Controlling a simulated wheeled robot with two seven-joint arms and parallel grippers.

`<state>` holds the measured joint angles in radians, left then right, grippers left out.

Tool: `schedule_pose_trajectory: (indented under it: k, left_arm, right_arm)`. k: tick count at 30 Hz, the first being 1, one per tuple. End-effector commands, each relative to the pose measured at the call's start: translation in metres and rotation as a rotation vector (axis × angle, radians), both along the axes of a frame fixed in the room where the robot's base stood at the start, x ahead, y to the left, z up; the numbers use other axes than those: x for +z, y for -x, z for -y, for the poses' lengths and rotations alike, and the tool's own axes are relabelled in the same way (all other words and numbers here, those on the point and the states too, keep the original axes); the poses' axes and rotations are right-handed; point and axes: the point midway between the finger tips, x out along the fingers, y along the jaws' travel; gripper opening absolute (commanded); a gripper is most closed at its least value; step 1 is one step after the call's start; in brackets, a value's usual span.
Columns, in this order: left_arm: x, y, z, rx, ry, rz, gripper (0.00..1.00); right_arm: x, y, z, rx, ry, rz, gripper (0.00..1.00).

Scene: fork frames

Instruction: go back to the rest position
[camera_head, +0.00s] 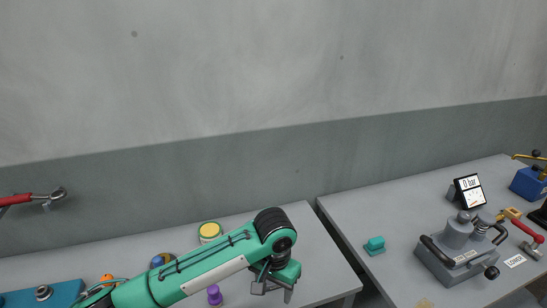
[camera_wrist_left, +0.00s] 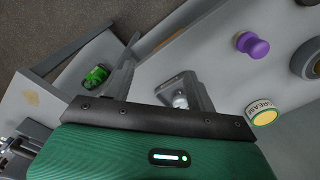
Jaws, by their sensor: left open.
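My left gripper (camera_head: 273,284) hangs above the right end of the left table (camera_head: 315,250), its jaws pointing down. In the left wrist view my left gripper (camera_wrist_left: 160,62) shows two spread fingers with nothing held between them. A purple knob-shaped piece (camera_head: 214,296) stands on the table below my left forearm; it also shows in the left wrist view (camera_wrist_left: 251,45). My green left arm crosses the lower middle of the head view and hides part of the table. My right gripper is not in view.
A yellow-lidded tin (camera_head: 209,232) stands behind my arm.

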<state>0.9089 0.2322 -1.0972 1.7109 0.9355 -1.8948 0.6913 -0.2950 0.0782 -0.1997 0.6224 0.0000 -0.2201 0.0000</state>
Motion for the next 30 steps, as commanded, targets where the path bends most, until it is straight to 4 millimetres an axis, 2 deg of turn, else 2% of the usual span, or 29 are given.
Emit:
schedule_pose_trajectory:
  k: [7, 11, 15, 21, 26, 30]
  left_arm:
    - [-0.01, 0.013, 0.006, -0.019, 0.054, -0.001, 0.57]
    - [-0.016, 0.021, 0.01, -0.029, 0.091, 0.002, 0.57]
    - [-0.023, 0.032, 0.013, -0.039, 0.138, 0.006, 0.57]
    - [-0.036, 0.052, 0.016, -0.042, 0.23, 0.021, 0.57]
    - [-0.049, 0.074, 0.009, -0.018, 0.32, 0.051, 0.57]
    - [-0.06, 0.091, -0.005, 0.022, 0.377, 0.087, 0.57]
  right_arm:
    - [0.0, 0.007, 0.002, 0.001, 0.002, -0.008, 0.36]
    - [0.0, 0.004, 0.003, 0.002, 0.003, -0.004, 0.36]
    - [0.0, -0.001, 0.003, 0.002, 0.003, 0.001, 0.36]
    - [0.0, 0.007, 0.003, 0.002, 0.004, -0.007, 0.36]
    - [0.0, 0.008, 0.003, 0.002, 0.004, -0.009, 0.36]
    - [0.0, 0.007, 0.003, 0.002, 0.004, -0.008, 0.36]
